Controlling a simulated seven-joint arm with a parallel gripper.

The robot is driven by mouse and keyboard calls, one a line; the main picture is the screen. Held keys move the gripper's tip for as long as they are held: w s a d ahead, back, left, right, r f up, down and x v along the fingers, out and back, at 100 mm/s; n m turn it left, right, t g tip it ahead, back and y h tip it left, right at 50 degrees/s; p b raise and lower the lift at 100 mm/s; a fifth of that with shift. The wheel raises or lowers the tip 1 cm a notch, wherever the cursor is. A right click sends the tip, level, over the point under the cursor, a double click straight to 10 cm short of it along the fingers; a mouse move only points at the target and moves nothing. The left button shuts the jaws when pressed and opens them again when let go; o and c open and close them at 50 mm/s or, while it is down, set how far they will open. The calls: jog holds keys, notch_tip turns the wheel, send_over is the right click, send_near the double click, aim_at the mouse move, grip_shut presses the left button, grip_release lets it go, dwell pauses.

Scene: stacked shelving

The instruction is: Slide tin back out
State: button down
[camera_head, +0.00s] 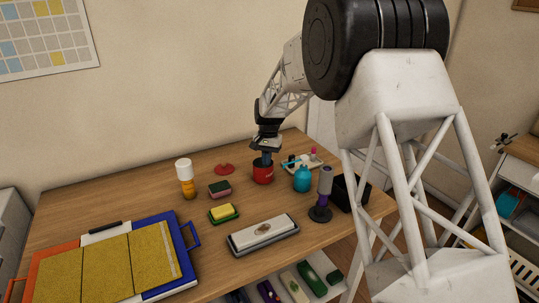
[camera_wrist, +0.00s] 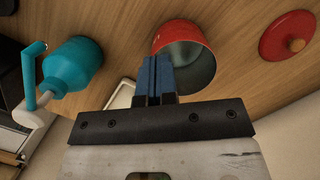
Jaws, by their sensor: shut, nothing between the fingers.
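An open red tin (camera_head: 263,175) stands upright on the wooden table, towards the back right. In the wrist view the red tin (camera_wrist: 184,31) shows its grey, seemingly empty inside. My gripper (camera_head: 267,159) points down at the tin's mouth. Its blue fingers (camera_wrist: 154,62) are together with nothing between them and overlap the tin's opening and rim in the wrist view. I cannot tell whether the tips are inside the tin or touch its wall. A red lid with a wooden knob (camera_wrist: 288,38) lies flat on the table, apart from the tin; it also shows in the head view (camera_head: 225,169).
A teal bottle (camera_head: 302,180) stands close to the tin's right, with a small tray (camera_head: 313,162) behind it. Sponges (camera_head: 223,213), an orange bottle (camera_head: 188,186), a grey-white case (camera_head: 263,236) and a purple-handled tool (camera_head: 322,195) stand nearby. Bare wood lies between them.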

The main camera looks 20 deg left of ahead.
jog(key=shift+s, duration=0.5)
jog(key=shift+w+f, duration=0.1)
jog(key=shift+f, duration=0.7)
jog(key=shift+f, duration=0.15)
jog(key=shift+w+d+f, duration=0.1)
jog(key=shift+w+f, duration=0.05)
jog(key=shift+w, duration=0.6)
jog(key=shift+w+f, duration=0.1)
jog(key=shift+w, duration=0.6)
jog(key=shift+r, duration=0.95)
jog(key=shift+r, duration=0.15)
